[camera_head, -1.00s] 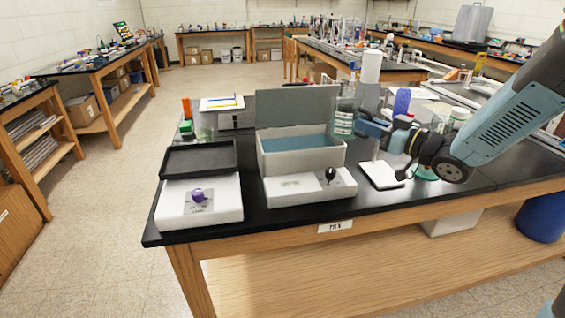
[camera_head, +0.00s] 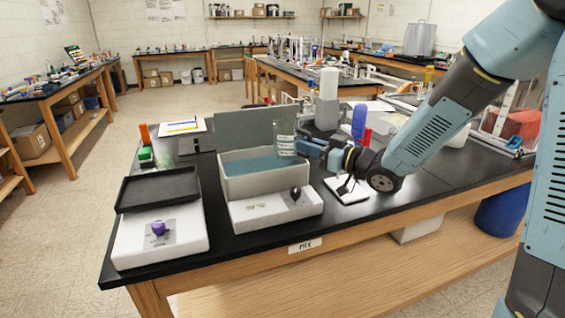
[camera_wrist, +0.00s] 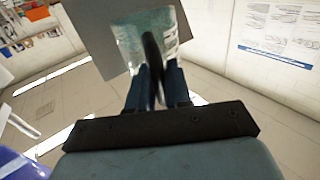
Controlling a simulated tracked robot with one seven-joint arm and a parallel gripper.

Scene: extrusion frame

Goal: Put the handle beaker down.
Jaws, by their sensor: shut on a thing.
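The handle beaker (camera_head: 285,139) is clear glass with white markings. It stands roughly upright in my gripper (camera_head: 306,146), above the right end of the open white water bath (camera_head: 236,186). In the wrist view the beaker (camera_wrist: 140,40) sits at the far end of my gripper (camera_wrist: 158,78), whose blue fingers are shut on it; a dark curved strip crosses in front. The bath holds bluish water and its grey lid (camera_head: 262,128) stands up behind it. I cannot tell exactly how high the beaker is above the water.
Left of the bath is a white device (camera_head: 128,247) with a purple knob and a black tray top (camera_head: 158,188). A white-plated stand (camera_head: 347,197) is right of the bath, under my arm. Black bench top (camera_head: 425,187) is clear farther right.

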